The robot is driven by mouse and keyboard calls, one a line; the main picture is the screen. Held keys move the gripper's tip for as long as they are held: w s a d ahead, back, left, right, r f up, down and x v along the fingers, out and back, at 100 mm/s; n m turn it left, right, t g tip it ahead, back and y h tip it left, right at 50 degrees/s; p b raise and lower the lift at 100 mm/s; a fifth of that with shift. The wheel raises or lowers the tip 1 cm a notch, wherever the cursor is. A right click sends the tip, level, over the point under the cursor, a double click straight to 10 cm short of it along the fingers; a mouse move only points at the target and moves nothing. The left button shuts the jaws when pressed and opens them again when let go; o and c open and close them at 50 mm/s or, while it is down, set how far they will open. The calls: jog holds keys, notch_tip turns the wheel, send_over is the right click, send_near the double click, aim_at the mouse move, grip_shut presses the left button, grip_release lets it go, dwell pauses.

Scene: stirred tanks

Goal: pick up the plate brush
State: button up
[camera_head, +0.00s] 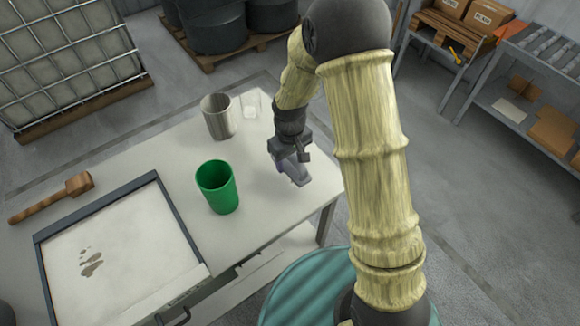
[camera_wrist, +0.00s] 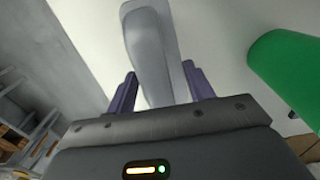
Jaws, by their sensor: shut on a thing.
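The plate brush (camera_wrist: 150,45) shows in the wrist view as a long, smooth grey shape between my two purple-grey fingers. My gripper (camera_wrist: 160,88) is shut on it, and the grey shape runs out beyond the fingertips. In the head view my gripper (camera_head: 287,160) is over the right part of the white table, with the grey brush (camera_head: 297,174) at its tip. I cannot tell whether the brush touches the table. Its bristles are not clear in either view.
A green cup (camera_head: 217,188) stands left of my gripper, also in the wrist view (camera_wrist: 290,70). A grey metal cup (camera_head: 218,117) and a clear glass (camera_head: 250,104) stand farther back. A wooden mallet (camera_head: 55,197) and a dark-framed tray (camera_head: 180,225) are at left.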

notch_tip(320, 180, up, 5)
jog(key=shift+r, duration=0.1)
dwell(0.5)
jog(key=o, duration=0.4)
jog(key=shift+c, duration=1.2)
